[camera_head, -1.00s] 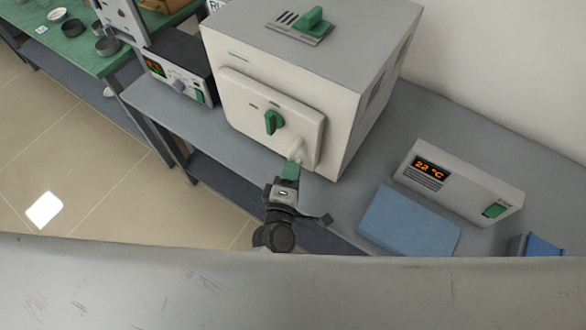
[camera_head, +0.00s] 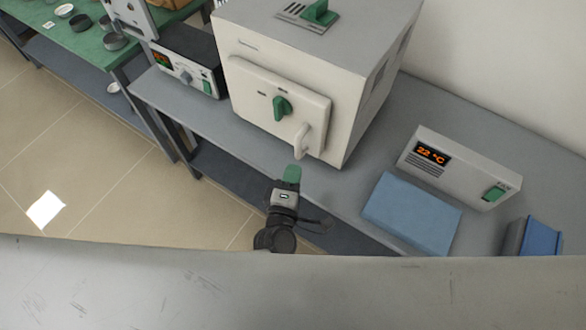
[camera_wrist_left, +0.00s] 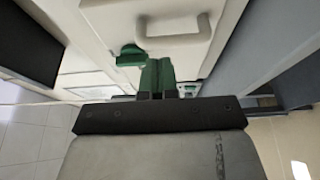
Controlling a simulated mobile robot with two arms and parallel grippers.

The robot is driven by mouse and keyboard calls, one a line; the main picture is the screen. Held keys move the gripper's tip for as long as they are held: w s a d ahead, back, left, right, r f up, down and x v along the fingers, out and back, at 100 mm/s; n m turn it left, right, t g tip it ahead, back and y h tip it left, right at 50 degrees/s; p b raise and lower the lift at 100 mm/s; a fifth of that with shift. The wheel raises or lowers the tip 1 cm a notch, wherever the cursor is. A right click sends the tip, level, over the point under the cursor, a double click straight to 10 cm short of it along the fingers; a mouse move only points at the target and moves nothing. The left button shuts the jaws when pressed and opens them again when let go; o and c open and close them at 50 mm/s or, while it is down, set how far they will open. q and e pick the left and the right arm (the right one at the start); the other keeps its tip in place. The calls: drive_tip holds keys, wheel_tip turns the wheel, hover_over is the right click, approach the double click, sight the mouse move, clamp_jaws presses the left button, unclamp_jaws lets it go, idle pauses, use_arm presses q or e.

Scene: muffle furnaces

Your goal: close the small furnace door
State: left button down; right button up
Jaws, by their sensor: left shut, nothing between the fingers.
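The small furnace (camera_head: 290,65) is a white box with a grey top, standing on the grey bench. Its front door (camera_head: 265,100) lies flat against the furnace front and looks shut. The door bears a green knob (camera_head: 282,107) and a pale handle (camera_head: 301,139). The handle also shows in the left wrist view (camera_wrist_left: 174,39), with the green knob (camera_wrist_left: 131,55) beside it. My left gripper (camera_head: 292,172) has green fingertips, is shut and empty, and is just below and apart from the handle. My right gripper is not in view.
A grey controller reading 22 °C (camera_head: 460,167) and a blue pad (camera_head: 412,213) lie on the bench (camera_head: 355,185) to the right. Another control unit (camera_head: 183,62) stands left of the furnace. A green table (camera_head: 75,50) with dishes is at far left.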

use_arm(q)
drive_tip(key=shift+s+d, duration=2.15)
drive_tip(key=shift+s, duration=1.7)
drive_tip(key=s+a+f+m+g, duration=0.3)
drive_tip(key=f+m, duration=0.1)
drive_tip(key=f, duration=0.5)
drive_tip(key=s+a+f+m+g+h, duration=0.1)
drive_tip(key=s+a+f+m+g, duration=0.2)
drive_tip(key=f, duration=0.5)
drive_tip(key=s+a+f+m+g, duration=0.25)
drive_tip(key=f+m, duration=0.25)
drive_tip(key=f, duration=0.4)
drive_tip(key=s+a+f+m+g+y+b, duration=0.1)
drive_tip(key=s+a+f+m+g+y, duration=0.3)
drive_tip(key=s+a+f, duration=0.9)
drive_tip(key=s+a+m+g, duration=0.2)
drive_tip(key=s+a+g, duration=0.2)
drive_tip(key=shift+a+f, duration=0.3)
drive_tip(key=shift+f, duration=0.1)
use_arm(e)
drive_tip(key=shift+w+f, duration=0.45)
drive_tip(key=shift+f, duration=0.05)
use_arm(q)
drive_tip(key=c, duration=1.8)
unclamp_jaws()
drive_tip(key=shift+s, duration=0.1)
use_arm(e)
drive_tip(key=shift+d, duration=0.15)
